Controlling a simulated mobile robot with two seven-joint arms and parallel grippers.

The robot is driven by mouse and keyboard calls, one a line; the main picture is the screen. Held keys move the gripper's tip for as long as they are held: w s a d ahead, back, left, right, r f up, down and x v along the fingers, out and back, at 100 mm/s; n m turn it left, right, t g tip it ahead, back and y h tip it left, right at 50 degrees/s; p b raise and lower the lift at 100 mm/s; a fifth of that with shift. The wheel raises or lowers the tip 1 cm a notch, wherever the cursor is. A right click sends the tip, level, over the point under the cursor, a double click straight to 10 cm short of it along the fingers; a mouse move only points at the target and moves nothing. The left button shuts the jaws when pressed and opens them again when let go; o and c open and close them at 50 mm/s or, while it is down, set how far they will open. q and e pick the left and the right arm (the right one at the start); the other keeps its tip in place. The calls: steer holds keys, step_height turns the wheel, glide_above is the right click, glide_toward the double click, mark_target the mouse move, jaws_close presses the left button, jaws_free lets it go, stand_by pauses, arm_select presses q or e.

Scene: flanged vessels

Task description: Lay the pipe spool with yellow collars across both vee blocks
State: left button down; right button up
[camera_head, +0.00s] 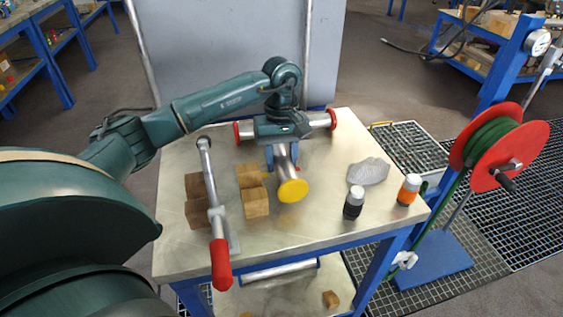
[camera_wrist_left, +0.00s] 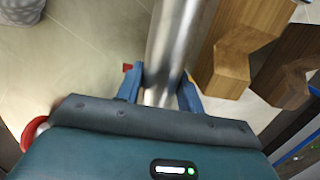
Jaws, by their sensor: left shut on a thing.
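The pipe spool with yellow collars (camera_head: 292,188) is a steel tube; its near yellow collar points toward the front of the table, and its far end is hidden under my left arm. My left gripper (camera_head: 283,158) is shut on the tube, with a blue finger on each side. In the left wrist view the tube (camera_wrist_left: 172,45) runs between the fingertips (camera_wrist_left: 160,90). I cannot tell whether it touches the table. Two lighter wooden vee blocks (camera_head: 254,202) (camera_head: 250,176) stand just left of the spool. My right gripper is out of view.
Darker wooden blocks (camera_head: 197,213) stand farther left, beside a lever tool with a red handle (camera_head: 221,262). A red-collared spool (camera_head: 320,121) lies behind my gripper. A grey lump (camera_head: 368,171), a black jar (camera_head: 353,203) and an orange jar (camera_head: 408,190) are at right. The front-centre tabletop is clear.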

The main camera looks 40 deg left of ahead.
arm_select(q)
steer(key=shift+f, duration=0.55)
steer(key=shift+f, duration=0.1)
steer(key=c, duration=0.9)
jaws_free()
steer(key=shift+f, duration=0.1)
